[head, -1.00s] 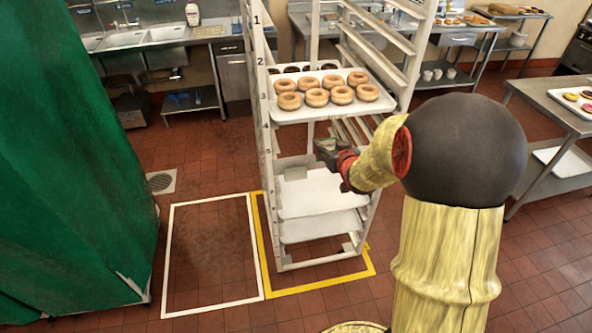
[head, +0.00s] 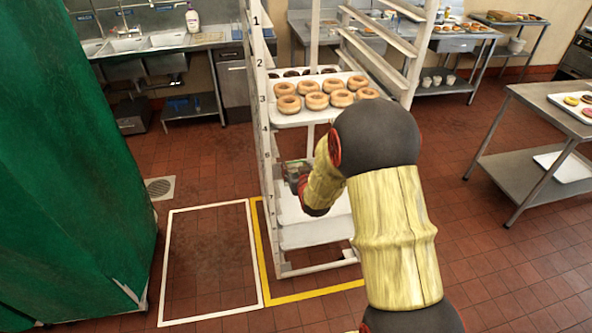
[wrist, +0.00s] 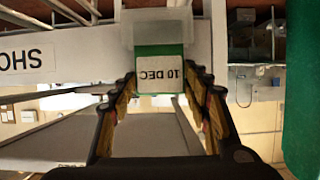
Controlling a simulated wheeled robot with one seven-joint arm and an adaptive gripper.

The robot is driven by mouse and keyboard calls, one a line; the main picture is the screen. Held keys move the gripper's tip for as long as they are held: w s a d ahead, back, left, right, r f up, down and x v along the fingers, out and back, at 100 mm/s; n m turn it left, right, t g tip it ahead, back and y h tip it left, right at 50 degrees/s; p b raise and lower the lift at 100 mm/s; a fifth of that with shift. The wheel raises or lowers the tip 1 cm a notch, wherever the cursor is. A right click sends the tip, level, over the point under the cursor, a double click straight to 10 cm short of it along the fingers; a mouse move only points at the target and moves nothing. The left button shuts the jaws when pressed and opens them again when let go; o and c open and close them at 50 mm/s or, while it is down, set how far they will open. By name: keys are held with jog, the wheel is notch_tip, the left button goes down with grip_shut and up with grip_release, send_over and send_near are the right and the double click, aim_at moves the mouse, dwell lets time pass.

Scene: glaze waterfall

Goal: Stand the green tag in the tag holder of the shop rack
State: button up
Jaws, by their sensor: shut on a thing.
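The green tag (wrist: 160,52), with a white label reading "10 DEC", shows upside down in the middle of the wrist view. My gripper (wrist: 162,90) is shut on it, a finger at each side. A pale translucent tag holder (wrist: 158,29) meets the tag's green edge at the top of that view. I cannot tell how far the tag sits inside it. The white shop rack (wrist: 70,55) is behind, with a label starting "SHO". In the head view my gripper (head: 297,168) is at the rack's front upright (head: 262,120), largely hidden by my arm.
A tray of ringed doughnuts (head: 290,118) sits on the rack above my gripper. White and yellow floor outlines (head: 206,203) lie at the front, the white one empty. A green cover (head: 70,170) stands left. A steel table (head: 545,98) stands right.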

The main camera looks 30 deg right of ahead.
jog(key=shift+f, duration=0.2)
jog(key=shift+f, duration=0.2)
jog(key=o, duration=1.1)
jog(key=shift+r, duration=0.1)
